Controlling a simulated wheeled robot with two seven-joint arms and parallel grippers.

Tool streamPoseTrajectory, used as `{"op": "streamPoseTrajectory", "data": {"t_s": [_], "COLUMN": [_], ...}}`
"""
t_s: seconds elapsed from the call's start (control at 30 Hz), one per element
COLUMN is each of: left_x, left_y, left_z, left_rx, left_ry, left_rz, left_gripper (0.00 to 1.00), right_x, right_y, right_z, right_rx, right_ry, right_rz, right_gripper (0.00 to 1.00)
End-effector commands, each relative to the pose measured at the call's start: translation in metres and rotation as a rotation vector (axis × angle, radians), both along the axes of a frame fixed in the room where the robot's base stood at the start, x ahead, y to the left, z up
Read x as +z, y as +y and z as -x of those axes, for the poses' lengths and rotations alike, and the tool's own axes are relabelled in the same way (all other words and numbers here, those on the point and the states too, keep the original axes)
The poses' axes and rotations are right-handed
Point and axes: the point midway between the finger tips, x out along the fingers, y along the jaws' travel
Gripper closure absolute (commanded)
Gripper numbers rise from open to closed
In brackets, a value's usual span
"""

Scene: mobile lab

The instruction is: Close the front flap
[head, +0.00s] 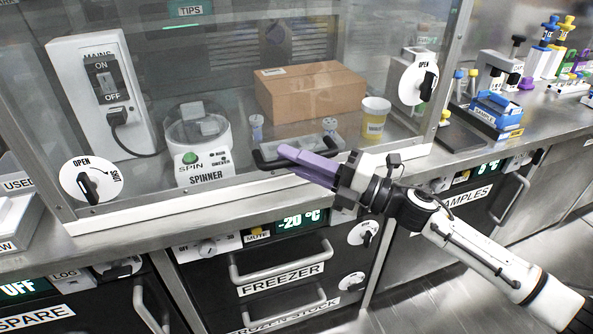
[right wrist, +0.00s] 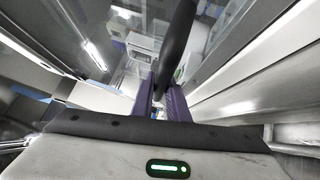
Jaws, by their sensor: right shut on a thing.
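The front flap is the large clear panel (head: 225,70) of the cabinet, with a metal frame. A dark bar handle (head: 262,161) with two pale mounts sits low on it. My right gripper (head: 284,153) reaches it from the right; its purple fingers are shut on the handle. In the right wrist view the dark handle bar (right wrist: 178,40) runs between the purple fingers (right wrist: 160,90). Round lock knobs sit at the lower left (head: 91,180) and right (head: 418,82) of the front. Whether the flap's lower edge meets the sill is unclear. My left gripper is not in view.
Behind the panel are a spinner (head: 198,140), a cardboard box (head: 312,92), a mains switch (head: 103,90) and a yellow-labelled jar (head: 374,118). Freezer drawers (head: 281,272) with protruding handles lie below. A bench with a blue sample box (head: 496,113) is at right.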

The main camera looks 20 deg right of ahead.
Motion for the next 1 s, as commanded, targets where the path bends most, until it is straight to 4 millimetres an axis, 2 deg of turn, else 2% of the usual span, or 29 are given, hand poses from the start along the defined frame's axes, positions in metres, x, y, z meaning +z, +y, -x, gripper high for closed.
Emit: {"op": "streamPoseTrajectory", "data": {"t_s": [0.23,0.27,0.37,0.73,1.0], "left_x": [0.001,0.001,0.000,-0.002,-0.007], "left_y": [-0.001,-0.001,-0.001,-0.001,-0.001], "left_z": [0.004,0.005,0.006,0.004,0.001], "left_rx": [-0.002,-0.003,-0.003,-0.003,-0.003], "left_ry": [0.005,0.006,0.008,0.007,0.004], "left_rz": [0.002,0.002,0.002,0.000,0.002], "left_gripper": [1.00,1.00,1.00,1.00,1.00], "right_x": [0.001,0.001,0.001,-0.002,-0.011], "right_y": [-0.002,-0.002,-0.003,-0.006,-0.040], "right_z": [-0.005,-0.005,-0.005,0.000,0.031], "right_rx": [-0.015,-0.016,-0.016,-0.012,-0.014], "right_ry": [0.001,0.002,0.002,0.004,0.006], "right_rz": [-0.002,-0.002,-0.002,0.000,0.002], "right_gripper": [1.00,0.84,0.68,0.68,0.68]}}
